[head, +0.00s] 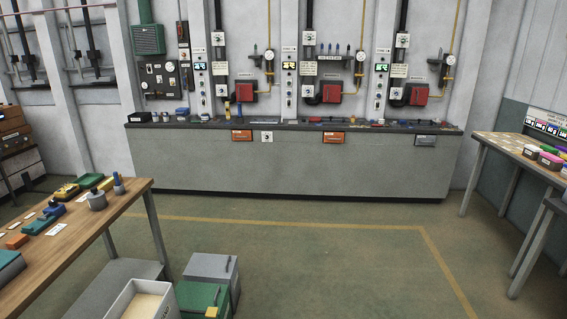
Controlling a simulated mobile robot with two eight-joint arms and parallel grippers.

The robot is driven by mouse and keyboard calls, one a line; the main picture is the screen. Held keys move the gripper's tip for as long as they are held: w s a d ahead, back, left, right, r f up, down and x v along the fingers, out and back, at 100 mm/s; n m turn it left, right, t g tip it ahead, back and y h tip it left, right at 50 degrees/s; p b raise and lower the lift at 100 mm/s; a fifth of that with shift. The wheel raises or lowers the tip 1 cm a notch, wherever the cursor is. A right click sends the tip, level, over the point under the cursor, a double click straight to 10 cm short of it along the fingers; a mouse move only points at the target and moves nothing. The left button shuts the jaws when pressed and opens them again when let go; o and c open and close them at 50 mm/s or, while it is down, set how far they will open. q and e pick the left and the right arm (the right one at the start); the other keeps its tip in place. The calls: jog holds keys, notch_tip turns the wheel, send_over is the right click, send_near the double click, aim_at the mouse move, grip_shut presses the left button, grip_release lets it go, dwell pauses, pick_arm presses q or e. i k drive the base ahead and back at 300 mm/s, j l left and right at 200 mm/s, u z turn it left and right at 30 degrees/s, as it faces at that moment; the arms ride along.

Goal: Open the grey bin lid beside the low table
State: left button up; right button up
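A grey bin (227,278) stands on the floor at the lower middle-left, behind a green bin. Its flat grey lid (207,264) lies shut on top, with a small dark handle (228,263) near the right side. Neither of my grippers is in view. The green bin hides most of the grey bin's front.
The green bin (197,295) with a lid and an open white bin (148,290) stand in front. A grey low platform (110,282) and a wooden-topped table (75,240) with several small parts are left. Open floor (340,270) lies to the right; a long grey counter (300,170) lines the back wall.

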aim_at(204, 265)
jog(key=i+u, duration=0.25)
jog(key=i, duration=0.2)
jog(key=i+l+u, duration=0.25)
jog(key=i, duration=0.2)
jog(key=i+l+u, duration=0.25)
jog(key=i, duration=0.2)
jog(key=i+l+u, duration=0.25)
jog(key=u, duration=0.2)
jog(key=i+l+u, duration=0.6)
jog(key=l+u, duration=0.3)
jog(key=i+l+u, duration=0.15)
jog(key=l+u, duration=0.7)
jog(key=l, duration=0.5)
